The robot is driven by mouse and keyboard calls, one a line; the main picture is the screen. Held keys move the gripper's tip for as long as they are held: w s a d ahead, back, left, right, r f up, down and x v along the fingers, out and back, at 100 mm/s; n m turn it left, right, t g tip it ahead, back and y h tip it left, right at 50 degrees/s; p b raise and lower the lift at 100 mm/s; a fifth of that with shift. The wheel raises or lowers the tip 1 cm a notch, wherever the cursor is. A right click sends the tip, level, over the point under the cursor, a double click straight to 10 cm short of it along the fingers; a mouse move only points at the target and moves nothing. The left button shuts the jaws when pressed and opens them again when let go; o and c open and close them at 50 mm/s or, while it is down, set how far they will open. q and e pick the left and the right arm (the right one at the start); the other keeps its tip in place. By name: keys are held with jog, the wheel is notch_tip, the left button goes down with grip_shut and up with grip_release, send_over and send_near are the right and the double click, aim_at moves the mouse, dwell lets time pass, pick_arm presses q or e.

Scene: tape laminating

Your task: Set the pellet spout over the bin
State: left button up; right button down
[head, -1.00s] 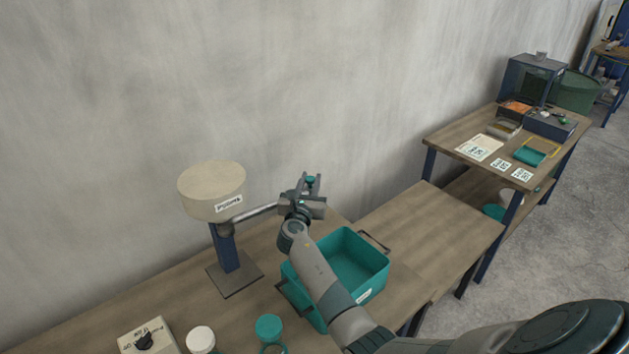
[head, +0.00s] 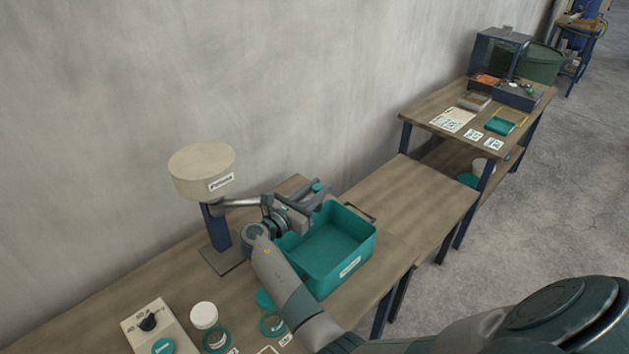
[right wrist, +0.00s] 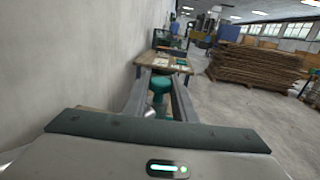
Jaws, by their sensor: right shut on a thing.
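The pellet hopper (head: 203,172) is a cream drum on a blue post, standing on the table at left in the head view. Its grey metal spout (head: 240,202) reaches right from under the drum to my right gripper. The right gripper (head: 304,202) is shut on the spout's end, with a teal knob (head: 318,187) showing at the jaws. The knob also shows between the fingers in the right wrist view (right wrist: 160,86). The teal bin (head: 335,240) is open on top. The gripper overlaps its back left corner; the spout's mouth is hidden. My left gripper is out of view.
A control box with a dial (head: 158,326), a white-lidded jar (head: 204,315) and tape rolls (head: 216,339) lie at the front of the table. The wall stands close behind the hopper. A second table (head: 415,112) with papers and trays is farther right.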

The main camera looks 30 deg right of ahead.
jog(key=shift+s+a+g, duration=0.25)
jog(key=shift+s+g, duration=0.05)
jog(key=shift+s, duration=0.1)
jog(key=shift+s+a+m, duration=0.2)
jog(key=shift+s+m, duration=0.2)
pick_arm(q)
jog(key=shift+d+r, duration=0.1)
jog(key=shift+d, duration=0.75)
pick_arm(e)
jog(key=c, duration=1.5)
grip_release()
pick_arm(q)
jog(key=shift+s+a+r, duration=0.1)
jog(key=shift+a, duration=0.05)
pick_arm(e)
jog(key=shift+o, duration=0.2)
jog(key=shift+a, duration=0.1)
